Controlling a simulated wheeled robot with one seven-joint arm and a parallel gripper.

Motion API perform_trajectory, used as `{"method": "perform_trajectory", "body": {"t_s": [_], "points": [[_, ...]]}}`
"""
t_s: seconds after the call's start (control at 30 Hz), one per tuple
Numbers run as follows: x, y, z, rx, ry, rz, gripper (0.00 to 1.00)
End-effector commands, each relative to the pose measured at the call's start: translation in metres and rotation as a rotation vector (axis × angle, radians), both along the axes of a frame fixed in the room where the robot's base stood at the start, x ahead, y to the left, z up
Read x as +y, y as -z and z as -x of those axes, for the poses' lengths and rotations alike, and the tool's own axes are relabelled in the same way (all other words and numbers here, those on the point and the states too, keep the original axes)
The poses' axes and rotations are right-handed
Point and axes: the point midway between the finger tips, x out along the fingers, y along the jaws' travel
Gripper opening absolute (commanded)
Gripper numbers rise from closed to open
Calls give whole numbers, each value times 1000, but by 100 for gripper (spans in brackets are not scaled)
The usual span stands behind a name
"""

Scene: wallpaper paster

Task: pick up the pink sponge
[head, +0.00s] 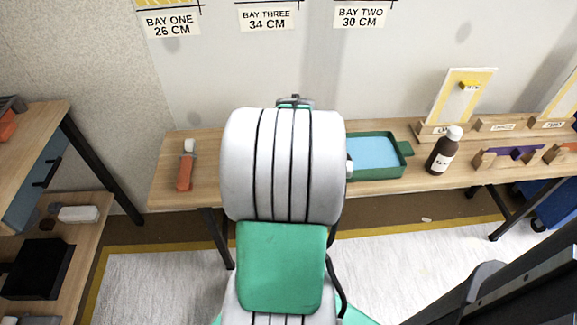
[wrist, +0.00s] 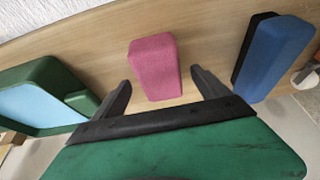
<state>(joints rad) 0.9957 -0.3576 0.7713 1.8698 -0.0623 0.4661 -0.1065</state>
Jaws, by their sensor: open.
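The pink sponge (wrist: 155,67) lies on the wooden table in the wrist view, a plain pink block. My gripper (wrist: 158,88) is open, with its two dark fingers pointing at the sponge, one on each side of its near end. The picture does not settle whether the fingers reach down around it; no contact shows. In the head view my own arm covers the middle of the table, and the sponge and gripper are hidden behind it.
A green tray (head: 378,172) with a light blue inside stands beside my arm. A blue block with a black side (wrist: 272,55) lies right of the sponge in the wrist view. A brown bottle (head: 441,153) and an orange-handled tool (head: 185,172) stand farther along the wooden table (head: 215,189).

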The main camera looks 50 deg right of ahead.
Motion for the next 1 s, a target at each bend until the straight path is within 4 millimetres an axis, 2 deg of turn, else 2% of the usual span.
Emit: {"method": "perform_trajectory", "body": {"t_s": [0.03, 0.17, 0.67, 1.0], "points": [[-3, 15, -2, 3, 0, -4, 85], [-8, 30, -7, 2, 0, -2, 85], [-9, 32, -7, 2, 0, -2, 85], [-9, 31, -7, 2, 0, -2, 58]]}}
